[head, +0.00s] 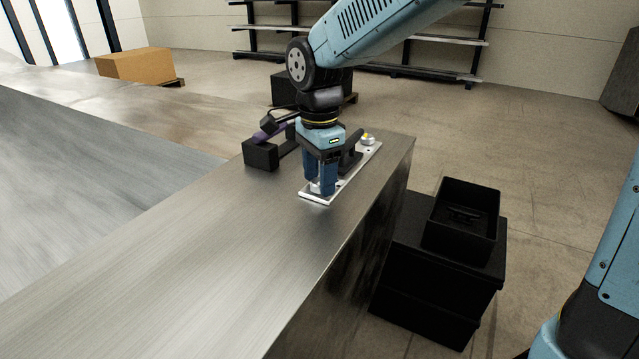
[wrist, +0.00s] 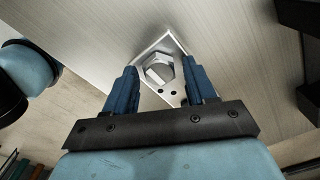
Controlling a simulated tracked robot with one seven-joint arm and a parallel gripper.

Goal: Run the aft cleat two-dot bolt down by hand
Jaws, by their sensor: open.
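A pale metal plate (head: 345,181) lies near the right edge of the metal deck, with a black cleat (head: 352,160) on it. My gripper (head: 320,190) is open and points down over the near end of the plate. In the wrist view a silver hex bolt head (wrist: 160,68) shows between and just beyond my fingertips (wrist: 160,80), at the plate's corner. Two dark dots mark the plate (wrist: 168,91) beside it. I cannot tell whether the fingers touch the bolt or how far it is seated. Another bolt with yellow (head: 368,139) stands at the plate's far end.
A black block holder (head: 261,154) with a purple-handled tool (head: 266,133) stands left of my gripper. A black open bin (head: 463,218) sits on a black box (head: 430,275) beside the deck. The near deck is clear. A cardboard box (head: 135,65) is at the back left.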

